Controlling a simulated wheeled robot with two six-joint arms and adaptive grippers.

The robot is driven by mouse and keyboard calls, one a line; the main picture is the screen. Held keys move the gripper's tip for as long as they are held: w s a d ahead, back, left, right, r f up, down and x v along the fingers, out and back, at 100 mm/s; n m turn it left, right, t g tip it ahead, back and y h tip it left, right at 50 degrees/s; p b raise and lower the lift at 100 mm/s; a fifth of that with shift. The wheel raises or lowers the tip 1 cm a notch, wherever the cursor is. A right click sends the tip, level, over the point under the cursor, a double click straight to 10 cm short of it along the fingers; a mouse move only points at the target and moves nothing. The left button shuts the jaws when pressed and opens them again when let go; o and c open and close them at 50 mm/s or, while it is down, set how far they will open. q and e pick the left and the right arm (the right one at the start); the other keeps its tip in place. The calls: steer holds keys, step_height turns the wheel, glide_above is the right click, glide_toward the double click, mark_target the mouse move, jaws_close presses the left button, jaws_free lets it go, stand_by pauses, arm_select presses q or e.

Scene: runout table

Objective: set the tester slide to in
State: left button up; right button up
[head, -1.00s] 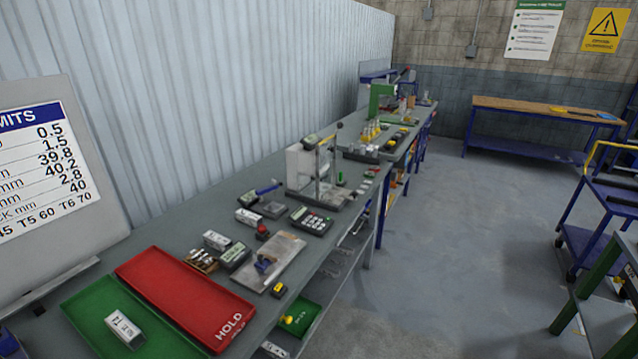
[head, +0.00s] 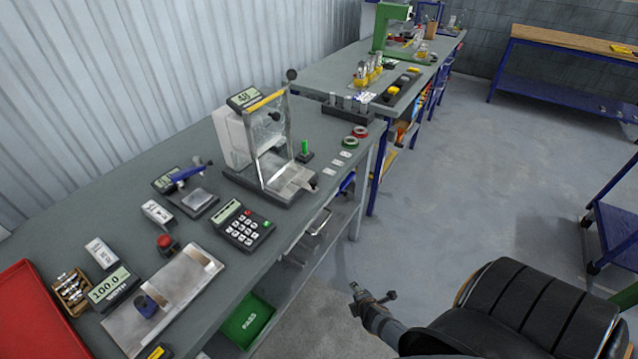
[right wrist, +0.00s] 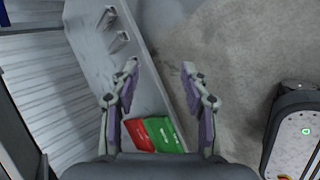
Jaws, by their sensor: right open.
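The tester (head: 234,138) stands on the bench in the head view, a pale housing with a small display on top and a clear guard in a metal frame. A pale slide plate (head: 291,181) lies low at its front on a dark base; I cannot tell its exact setting. My right gripper (right wrist: 160,68) is open and empty in the right wrist view, over the floor beside the bench and apart from the tester. Part of my right arm shows at the bottom of the head view. My left gripper is not in view.
A keypad box (head: 244,229), a red button (head: 165,242) and a red tray (head: 30,315) are on the bench. A green bin (head: 249,320) sits below its edge. A green post (head: 305,148) stands right of the tester.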

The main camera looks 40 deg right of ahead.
steer(key=w+r+n+t+b, duration=0.1)
steer(key=w+r+n+t, duration=0.2)
steer(key=w+r+n, duration=0.45)
steer(key=n+t+h+b, duration=0.2)
steer(key=n+t, duration=0.5)
steer(key=n, duration=0.3)
glide_toward(315, 185)
steer(key=w, duration=0.1)
arm_select(q)
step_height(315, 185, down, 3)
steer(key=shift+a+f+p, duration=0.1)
steer(key=shift+p, duration=0.5)
arm_select(e)
steer(key=x, duration=1)
steer(key=shift+w+d, duration=0.1)
steer(key=shift+d, duration=0.05)
jaws_close()
